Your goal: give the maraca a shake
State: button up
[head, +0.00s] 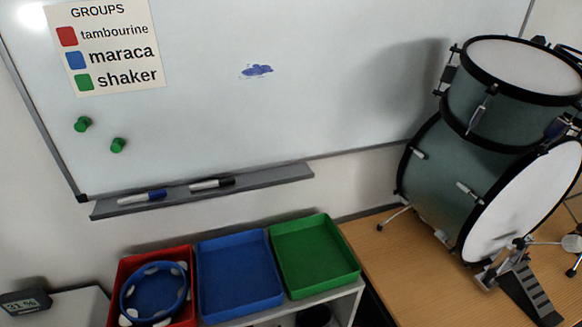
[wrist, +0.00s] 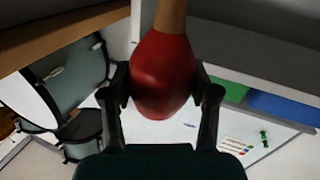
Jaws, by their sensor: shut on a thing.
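The maraca (wrist: 163,75) shows in the wrist view, with a red rounded head and a tan wooden handle running up out of the top of the picture. My gripper (wrist: 164,90) is shut on the red head, one finger on each side of it. The room appears upside down behind it, with the whiteboard and drums in the background, so the maraca is held up in the air. Neither my gripper nor the maraca shows in the head view. The far end of the handle is cut off by the picture's edge.
In the head view, a red tray (head: 181,252) holding a blue tambourine (head: 155,291), an empty blue tray (head: 238,275) and an empty green tray (head: 314,255) stand on a shelf. A whiteboard (head: 300,100) carries a groups chart (head: 108,45). Green drums (head: 440,180) stand right.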

jog(key=shift+r, duration=2.15)
notch_tip(320, 180, down, 5)
jog(key=shift+w+f, duration=0.1)
